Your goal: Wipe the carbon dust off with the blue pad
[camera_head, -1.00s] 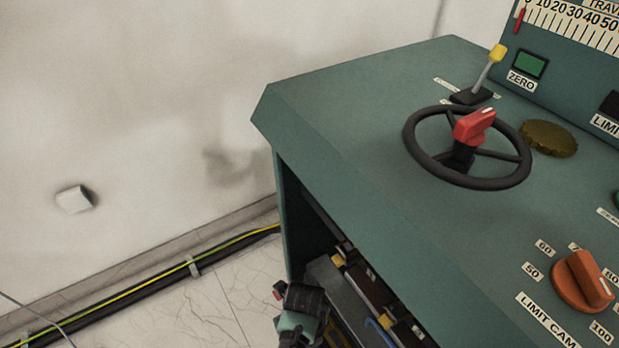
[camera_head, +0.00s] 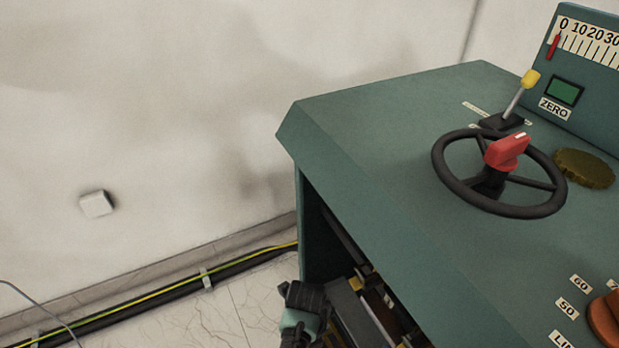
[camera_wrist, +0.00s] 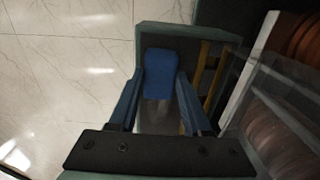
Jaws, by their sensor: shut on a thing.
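In the wrist view my gripper (camera_wrist: 160,88) is shut on the blue pad (camera_wrist: 162,68), which sits between its two blue fingers. The pad is over a greenish-grey tray-like part with a raised rim (camera_wrist: 190,30); I cannot tell whether it touches anything. No carbon dust can be made out clearly. In the head view a dark and green part of my arm shows at the bottom centre, beside the open front of the green console (camera_head: 380,150). The pad and fingertips are hidden in that view.
On the console top are a black handwheel (camera_head: 500,210) with a red knob (camera_head: 506,150), a yellow-tipped lever (camera_head: 530,80) and a brass cap (camera_head: 584,168). A striped cable (camera_head: 150,300) runs along the wall's foot. Brown coils (camera_wrist: 300,40) stand right in the wrist view. Tiled floor is clear at left.

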